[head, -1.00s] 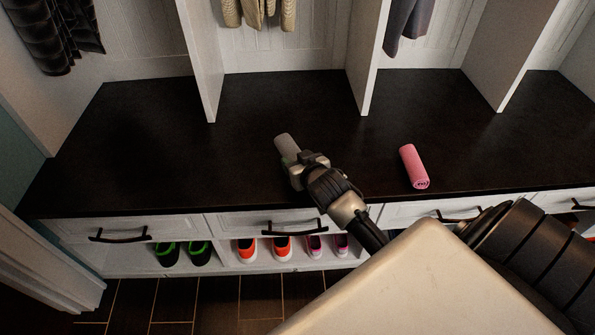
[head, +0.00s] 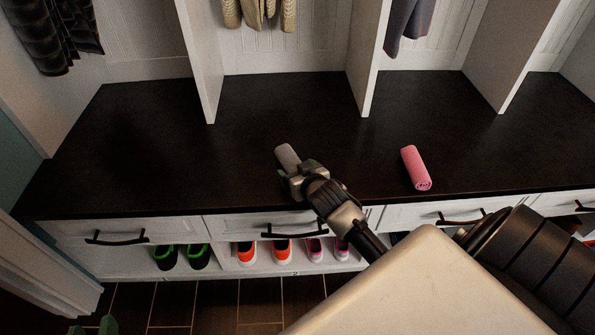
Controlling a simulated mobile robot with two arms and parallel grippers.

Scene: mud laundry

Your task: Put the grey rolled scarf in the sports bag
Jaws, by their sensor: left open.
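The grey rolled scarf (head: 286,156) lies on the dark bench top near the middle of the head view. My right gripper (head: 300,172) is at the scarf's near end, with its fingers around or just over it. The fingers and wrist hide that end, and I cannot tell whether they grip it. Green tips of my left gripper (head: 95,326) show at the bottom left edge, open, below the bench front and away from the scarf. The sports bag is not in view.
A pink rolled cloth (head: 416,168) lies on the bench (head: 160,140) right of the scarf. White dividers (head: 204,65) stand at the back, with hanging clothes between. Drawers with black handles (head: 294,231) and several shoes (head: 247,253) are below. The bench's left part is clear.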

